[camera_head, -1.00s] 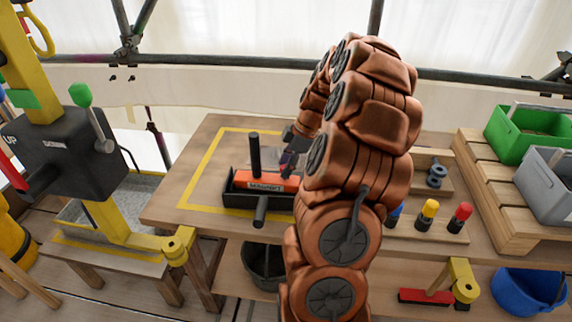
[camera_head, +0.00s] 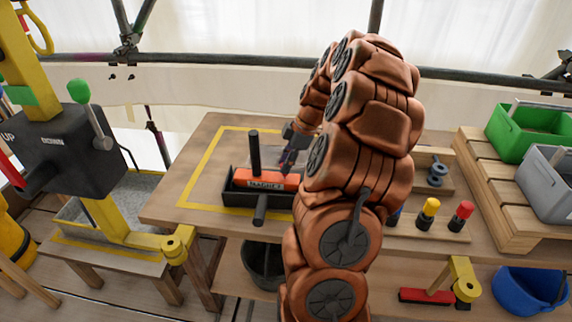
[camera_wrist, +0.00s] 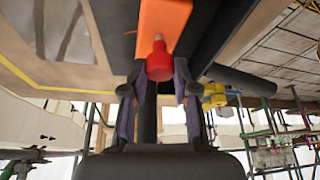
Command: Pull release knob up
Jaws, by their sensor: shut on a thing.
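The red release knob (camera_wrist: 159,62) shows in the wrist view beside an orange block (camera_wrist: 160,22). My gripper (camera_wrist: 160,78) has its two purple-grey fingers on either side of the knob and is shut on it. In the head view my gripper (camera_head: 289,160) is at the right end of the orange block (camera_head: 266,180), which sits in a black cradle (camera_head: 240,200). The knob itself is hidden there behind my fingers and arm. A black upright handle (camera_head: 254,150) and a black front handle (camera_head: 260,210) stand at the cradle.
The wooden bench (camera_head: 170,195) has a yellow taped outline around the cradle. A lever box (camera_head: 70,155) stands at left. Pegs with yellow and red tops (camera_head: 430,208) and a green bin (camera_head: 530,135) are at right. The bench left of the cradle is clear.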

